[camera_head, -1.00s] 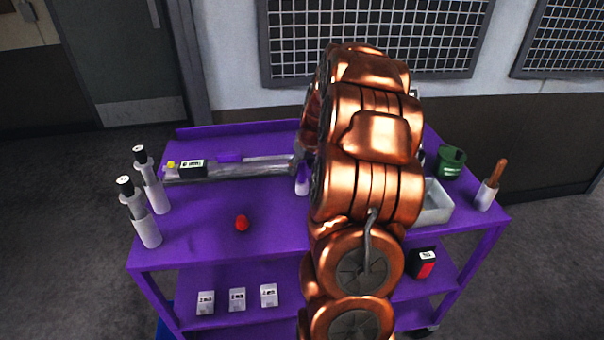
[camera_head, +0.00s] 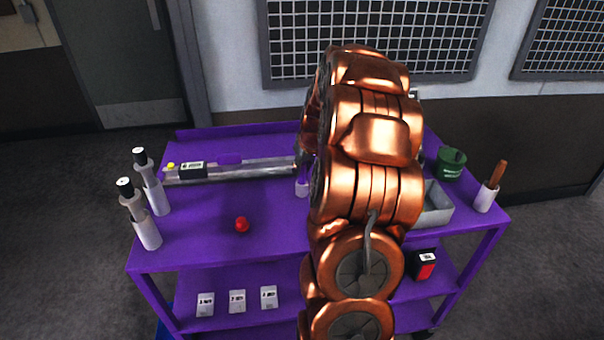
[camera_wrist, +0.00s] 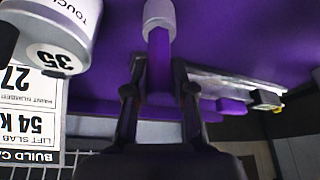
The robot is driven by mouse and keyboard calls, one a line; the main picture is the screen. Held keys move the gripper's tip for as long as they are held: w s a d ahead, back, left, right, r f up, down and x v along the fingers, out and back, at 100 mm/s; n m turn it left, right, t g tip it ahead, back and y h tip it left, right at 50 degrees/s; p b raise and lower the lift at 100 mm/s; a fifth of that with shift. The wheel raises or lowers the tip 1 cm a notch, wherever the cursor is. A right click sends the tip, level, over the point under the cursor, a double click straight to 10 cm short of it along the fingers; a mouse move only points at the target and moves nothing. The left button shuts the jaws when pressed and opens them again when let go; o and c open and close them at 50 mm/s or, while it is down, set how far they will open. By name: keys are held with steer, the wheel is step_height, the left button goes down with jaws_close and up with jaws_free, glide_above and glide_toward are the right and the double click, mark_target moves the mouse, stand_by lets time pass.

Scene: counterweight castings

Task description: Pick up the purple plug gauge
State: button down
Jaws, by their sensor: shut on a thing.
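The purple plug gauge (camera_wrist: 158,60) has a purple handle and a pale grey cylindrical end. In the wrist view its handle lies between the two dark fingers of my gripper (camera_wrist: 158,82), which is shut on it. The grey end sticks out past the fingertips. In the head view the gauge (camera_head: 302,188) shows just left of my copper arm, pale end down. My arm hides most of the gripper there. I cannot tell whether the pale end touches the tabletop.
The purple cart (camera_head: 200,240) holds a metal beam with a purple slider (camera_head: 230,159), a red knob-like object (camera_head: 242,224), two white-and-grey cylinders (camera_head: 139,215), a grey tray (camera_head: 438,205) and a green container (camera_head: 451,163).

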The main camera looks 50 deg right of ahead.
step_height(320, 180, up, 9)
steer(key=b, duration=0.3)
steer(key=shift+w+d+f, duration=0.1)
steer(key=shift+r, duration=0.65)
